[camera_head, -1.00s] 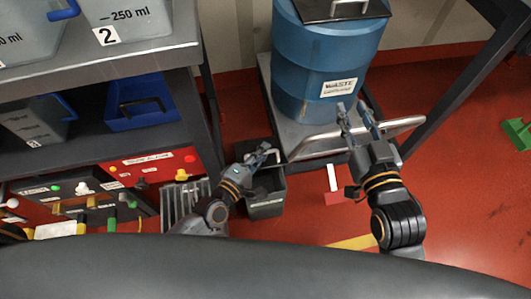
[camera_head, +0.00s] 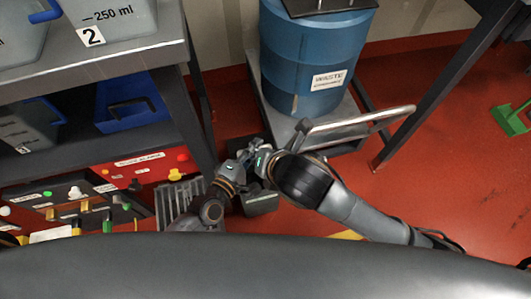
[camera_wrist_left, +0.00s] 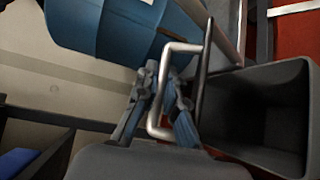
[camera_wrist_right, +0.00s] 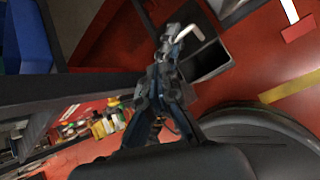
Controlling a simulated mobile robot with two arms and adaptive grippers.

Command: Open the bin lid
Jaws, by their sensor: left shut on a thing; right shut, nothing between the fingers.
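The dark grey bin (camera_head: 262,204) stands on the floor, partly hidden by my arms. In the left wrist view the bin (camera_wrist_left: 300,125) shows its open mouth, and the dark lid (camera_wrist_left: 204,65) stands raised edge-on at its side. My left gripper (camera_wrist_left: 165,92) is shut on the lid's pale bar handle (camera_wrist_left: 182,47). In the head view my left gripper (camera_head: 240,166) is partly covered. My right gripper (camera_head: 266,158) is shut and empty, close beside the left one. In the right wrist view, the right gripper (camera_wrist_right: 164,72) appears just in front of the left gripper and handle (camera_wrist_right: 188,33); contact cannot be told.
A blue waste drum (camera_head: 310,60) stands on a cart with a metal push bar (camera_head: 360,122) behind the bin. A grey ribbed box (camera_head: 178,203) and a workbench (camera_head: 140,52) are at the left. Open red floor lies at the right.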

